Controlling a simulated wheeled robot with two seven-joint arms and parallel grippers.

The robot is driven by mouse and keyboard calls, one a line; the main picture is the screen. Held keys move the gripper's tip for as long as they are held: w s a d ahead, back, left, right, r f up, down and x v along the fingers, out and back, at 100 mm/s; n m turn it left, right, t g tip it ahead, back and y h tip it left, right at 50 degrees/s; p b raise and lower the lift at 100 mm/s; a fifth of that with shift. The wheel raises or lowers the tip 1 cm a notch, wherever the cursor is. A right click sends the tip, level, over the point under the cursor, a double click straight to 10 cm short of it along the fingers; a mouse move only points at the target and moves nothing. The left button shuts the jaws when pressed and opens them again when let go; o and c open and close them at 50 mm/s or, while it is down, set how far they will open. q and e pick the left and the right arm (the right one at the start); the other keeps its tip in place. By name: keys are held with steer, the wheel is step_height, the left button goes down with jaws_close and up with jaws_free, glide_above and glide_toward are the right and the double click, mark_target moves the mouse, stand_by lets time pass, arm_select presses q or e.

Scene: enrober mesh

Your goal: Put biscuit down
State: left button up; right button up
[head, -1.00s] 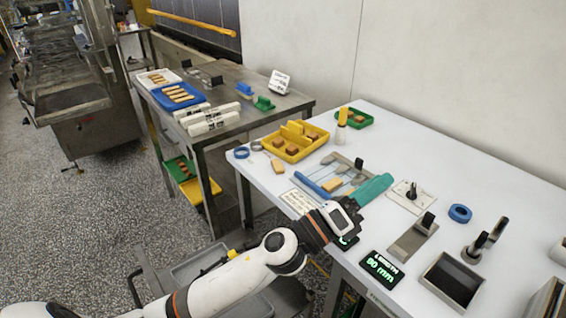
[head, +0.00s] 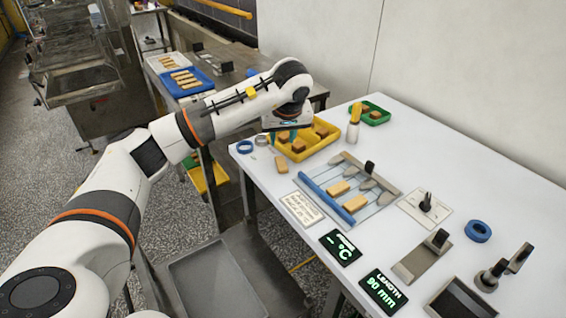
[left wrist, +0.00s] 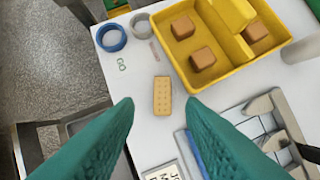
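A biscuit (head: 281,164) lies flat on the white table, left of the measuring board. In the left wrist view this biscuit (left wrist: 162,97) lies beyond the fingertips, in the gap between them. Two more biscuits, a nearer one (head: 355,203) and a farther one (head: 339,188), lie on the measuring board (head: 378,198) with its blue bar. My left gripper (head: 284,139) is above the table by the yellow tray. Its teal fingers (left wrist: 158,101) are apart with nothing held between them. The wrist hides most of the fingers in the head view. My right gripper is not in view.
The yellow tray (head: 323,145) holds several brown pieces. A blue tape ring (head: 244,147), a card (head: 301,209), a dark temperature display (head: 340,248) and a length display (head: 384,291) reading 90 mm are on the table. A blue tray (head: 187,82) of biscuits is on the steel table.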

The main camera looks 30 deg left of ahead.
arm_select(q)
glide_above(280, 160)
steer(key=s+d, duration=0.2)
step_height(280, 160, down, 4)
steer(key=shift+w+a+f, duration=0.15)
steer(key=shift+f, duration=0.05)
steer(key=p+x, duration=0.1)
steer(key=x, duration=0.4)
steer(key=shift+f+p, duration=0.15)
steer(key=shift+p, duration=0.15)
steer(key=c, duration=0.5)
